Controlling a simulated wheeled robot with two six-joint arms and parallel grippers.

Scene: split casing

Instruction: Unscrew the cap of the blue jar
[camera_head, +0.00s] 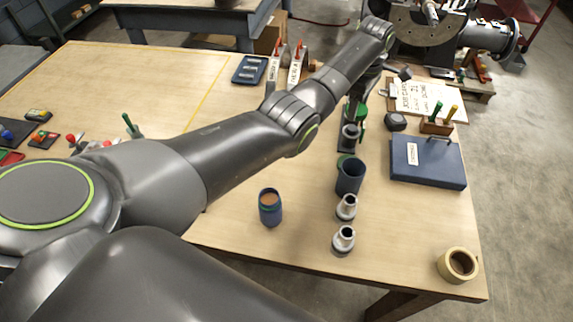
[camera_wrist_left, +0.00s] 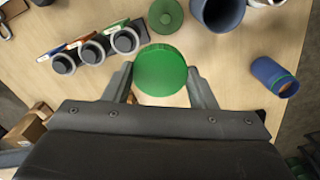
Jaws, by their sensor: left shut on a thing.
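My left gripper (camera_wrist_left: 161,84) is shut on a round green cap (camera_wrist_left: 161,70), one finger on each side of it. In the head view its fingers are hard to make out, with green beside them. The cap hides whatever is under it, so I cannot tell whether it sits on a jar. A large blue jar (camera_head: 350,178) stands open on the table; its wide mouth also shows in the left wrist view (camera_wrist_left: 217,14). My right gripper is out of view.
A second green disc (camera_wrist_left: 166,16) lies beside the large blue jar. Two silver fittings (camera_head: 346,207) (camera_head: 343,240) stand in front of it. A blue case (camera_head: 428,172) and a tape roll (camera_head: 457,265) are to the right. Bare table lies around the small jar.

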